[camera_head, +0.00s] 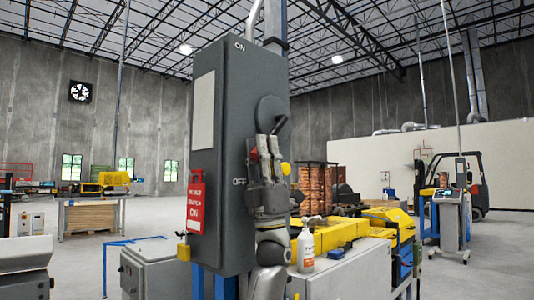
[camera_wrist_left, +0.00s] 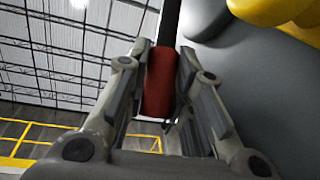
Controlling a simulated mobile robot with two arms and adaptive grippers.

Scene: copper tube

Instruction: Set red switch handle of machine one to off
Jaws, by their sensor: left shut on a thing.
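The grey switch cabinet (camera_head: 222,110) stands upright in the middle of the head view, with "ON" (camera_head: 239,46) at its top and "OFF" (camera_head: 239,182) lower down. The red switch handle (camera_wrist_left: 159,82) lies between the fingers in the left wrist view, on a dark lever. In the head view the handle is mostly hidden by the fingers, beside the "OFF" mark and below a round grey hub (camera_head: 269,108). My left gripper (camera_head: 264,150) is shut on the handle. My right gripper is not in view.
A yellow knob (camera_head: 285,169) shows right of my gripper. A spray bottle (camera_head: 306,245) stands on the white bench at the lower right, by yellow machinery (camera_head: 342,232). A forklift (camera_head: 473,185) stands farther right.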

